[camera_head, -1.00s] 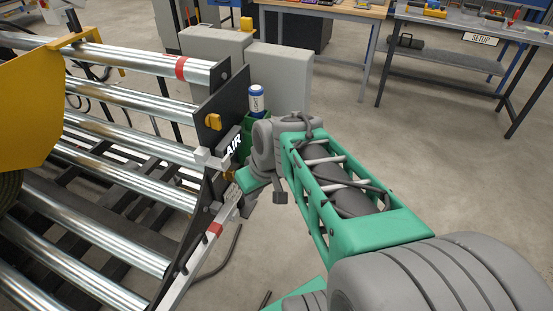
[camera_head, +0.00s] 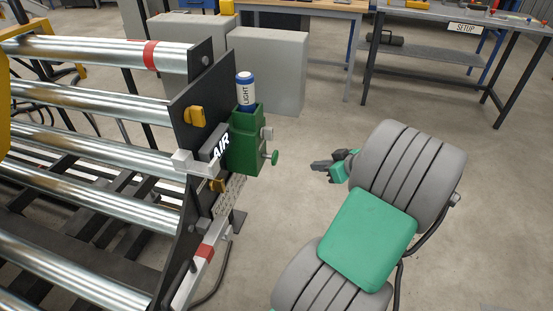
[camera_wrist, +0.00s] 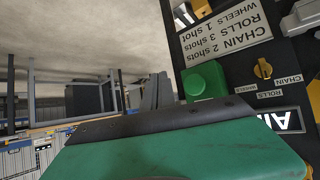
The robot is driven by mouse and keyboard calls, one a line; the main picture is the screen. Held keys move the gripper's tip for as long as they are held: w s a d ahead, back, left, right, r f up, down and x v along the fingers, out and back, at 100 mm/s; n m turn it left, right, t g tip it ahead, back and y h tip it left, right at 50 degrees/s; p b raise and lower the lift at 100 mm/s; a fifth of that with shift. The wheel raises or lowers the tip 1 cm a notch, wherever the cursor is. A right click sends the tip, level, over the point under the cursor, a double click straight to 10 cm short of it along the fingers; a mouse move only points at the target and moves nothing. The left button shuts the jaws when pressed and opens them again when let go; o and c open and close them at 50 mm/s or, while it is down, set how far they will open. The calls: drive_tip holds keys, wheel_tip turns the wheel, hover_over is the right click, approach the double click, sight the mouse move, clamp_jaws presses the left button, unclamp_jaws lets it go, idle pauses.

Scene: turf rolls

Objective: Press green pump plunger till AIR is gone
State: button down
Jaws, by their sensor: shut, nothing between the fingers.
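The green pump (camera_head: 246,143) is fixed to the dark end plate of the roller machine. Its round green plunger knob (camera_head: 275,157) sticks out on the right side. The white-lettered AIR sign (camera_head: 220,147) shows just left of the pump, and upside down in the wrist view (camera_wrist: 283,122). My gripper (camera_head: 319,165) is shut and empty, to the right of the knob with a gap between them. In the wrist view its fingers (camera_wrist: 157,92) show beside a green block (camera_wrist: 204,80); I cannot tell which part of the pump that is.
A blue and white bottle marked LIGHT (camera_head: 246,93) stands in the pump's top. Yellow knobs (camera_head: 193,116) sit on the end plate. A shot-count label (camera_wrist: 228,38) is upside down in the wrist view. Grey cabinets (camera_head: 268,70) stand behind. The floor right of the pump is clear.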

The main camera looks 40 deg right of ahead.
sight(277, 158)
drive_tip(key=w+a, duration=0.5)
drive_tip(key=w, duration=0.2)
drive_tip(key=shift+a, duration=0.2)
drive_tip(key=shift+a, duration=0.1)
idle(1.8)
drive_tip(key=shift+w+a, duration=0.15)
drive_tip(key=shift+w, duration=0.1)
drive_tip(key=shift+w+a, duration=0.85)
drive_tip(key=shift+w, duration=0.25)
idle(1.3)
idle(0.4)
drive_tip(key=shift+s+d+b, duration=0.25)
drive_tip(key=shift+s+d, duration=0.3)
drive_tip(key=shift+s, duration=0.15)
drive_tip(key=shift+s+d+b, duration=0.2)
drive_tip(key=shift+s+d, duration=0.3)
drive_tip(key=shift+s, duration=0.2)
drive_tip(key=shift+s+d, duration=0.8)
drive_tip(key=shift+s, duration=0.2)
drive_tip(key=shift+s+d, duration=0.75)
drive_tip(key=shift+s, duration=0.25)
